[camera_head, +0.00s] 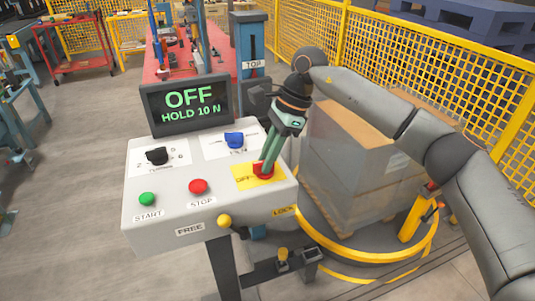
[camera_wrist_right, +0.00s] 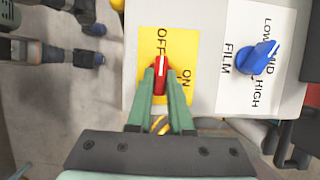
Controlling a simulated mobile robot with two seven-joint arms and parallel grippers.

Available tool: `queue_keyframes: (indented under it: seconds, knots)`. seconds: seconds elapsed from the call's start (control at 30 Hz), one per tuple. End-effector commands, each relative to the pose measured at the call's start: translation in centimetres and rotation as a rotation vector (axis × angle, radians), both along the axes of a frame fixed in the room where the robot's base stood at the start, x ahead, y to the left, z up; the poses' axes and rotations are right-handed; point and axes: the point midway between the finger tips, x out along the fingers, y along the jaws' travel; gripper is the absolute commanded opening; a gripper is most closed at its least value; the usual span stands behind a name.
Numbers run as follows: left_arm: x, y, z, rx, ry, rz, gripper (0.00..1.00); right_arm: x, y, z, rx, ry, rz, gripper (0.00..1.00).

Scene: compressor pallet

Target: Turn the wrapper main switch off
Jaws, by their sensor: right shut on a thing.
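The wrapper main switch is a red knob (camera_wrist_right: 161,75) on a yellow OFF/ON plate (camera_head: 268,183) at the right of the grey control panel. In the right wrist view its white mark points to the OFF label. My right gripper (camera_head: 264,168) reaches down onto the knob, and its green fingers (camera_wrist_right: 161,92) are shut on it from both sides. The display (camera_head: 188,105) on the panel reads OFF, HOLD 10 N. My left gripper is not in view.
The control panel (camera_head: 165,215) also carries a black knob (camera_head: 157,156), a blue FILM knob (camera_head: 234,140), a green START button (camera_head: 147,199), a red STOP button (camera_head: 198,187) and a yellow lever knob (camera_head: 224,221). A wrapped pallet load (camera_head: 345,165) stands close on the right.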

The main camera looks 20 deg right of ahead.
Motion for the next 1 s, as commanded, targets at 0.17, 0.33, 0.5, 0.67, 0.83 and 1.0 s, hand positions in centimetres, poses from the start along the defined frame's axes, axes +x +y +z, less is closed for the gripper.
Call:
queue_keyframes:
  seconds: [0.17,0.33,0.5,0.67,0.83,1.0]
  knots:
    - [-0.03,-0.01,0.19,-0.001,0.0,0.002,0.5,0.09,0.04,0.16,0.001,-0.004,0.03,0.0]
    - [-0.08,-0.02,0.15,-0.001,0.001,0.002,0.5,0.08,0.06,0.13,0.001,-0.004,0.038,0.0]
    - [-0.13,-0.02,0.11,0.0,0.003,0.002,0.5,0.07,0.05,0.13,0.001,-0.004,0.038,0.0]
    - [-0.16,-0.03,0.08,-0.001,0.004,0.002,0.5,0.06,0.05,0.13,0.001,-0.004,0.038,0.26]
    - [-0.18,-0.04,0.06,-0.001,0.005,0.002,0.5,0.05,0.04,0.08,0.0,-0.002,0.037,0.46]
    - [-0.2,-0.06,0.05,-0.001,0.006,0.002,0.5,0.03,0.03,0.03,0.0,-0.001,0.036,0.49]
